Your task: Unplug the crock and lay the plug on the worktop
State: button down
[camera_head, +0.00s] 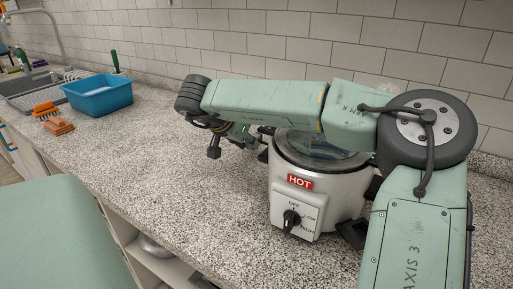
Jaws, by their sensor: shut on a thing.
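The crock (293,188) is a pale slow cooker with a glass lid (318,146), a red HOT label and a black dial. It stands upright on the speckled worktop (185,190). The dial's pointer is hard to read. My gripper (245,135) is partly in view under my forearm, just left of the crock's rim. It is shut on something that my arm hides. I cannot make out the plug, its cord or a socket in this view.
A blue basin (98,95) stands at the back left beside the sink (38,86). The worktop between the basin and the crock is clear. A tiled wall (160,45) runs along the back.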

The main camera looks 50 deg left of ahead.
jog(key=shift+f, duration=0.15)
dwell(0.3)
jog(key=shift+f+b, duration=0.75)
jog(key=shift+f, duration=0.15)
jog(key=c, duration=1.3)
grip_release()
jog(key=v, duration=1.2)
